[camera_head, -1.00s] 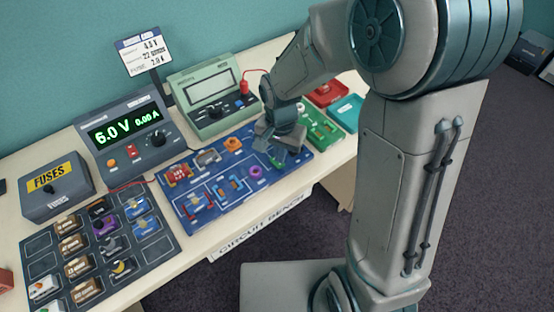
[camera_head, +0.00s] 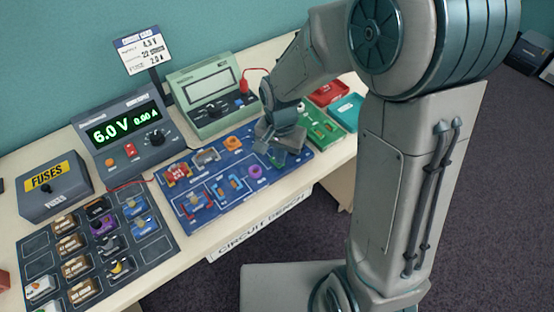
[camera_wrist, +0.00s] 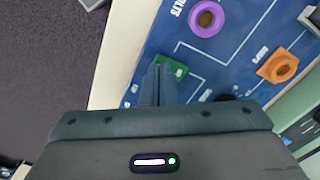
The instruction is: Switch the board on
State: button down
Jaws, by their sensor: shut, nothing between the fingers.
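The blue circuit board (camera_head: 235,198) lies on the bench with several parts on it. A purple ring part (camera_head: 255,171) and an orange part (camera_head: 232,143) sit on it; the wrist view shows the same purple ring (camera_wrist: 207,19) and orange part (camera_wrist: 278,66). A small green part (camera_wrist: 172,66) sits near the board's edge. My gripper (camera_wrist: 158,72) is shut and empty, its fingertips at or just over the green part, partly covering it. I cannot tell whether they touch. In the head view my gripper (camera_head: 278,156) hides the board's right end.
A power supply (camera_head: 152,155) reads 6.0 V and 0.00 A. A green meter (camera_head: 178,82), a fuse box (camera_head: 65,205), a parts tray (camera_head: 155,268), a green board (camera_head: 318,127) and red and teal trays crowd the bench. The front edge is close to my gripper.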

jog(key=shift+f+b, duration=0.35)
jog(key=shift+f, duration=0.05)
jog(key=shift+r, duration=0.1)
jog(key=shift+r+p, duration=2.5)
jog(key=shift+r, duration=0.95)
jog(key=s+d+r+n+t, duration=0.3)
jog(key=s+d+r+n, duration=0.2)
jog(key=s+d+r, duration=0.7)
jog(key=shift+s+r+t, duration=0.3)
jog(key=shift+s+r, duration=0.05)
jog(key=shift+r, duration=0.2)
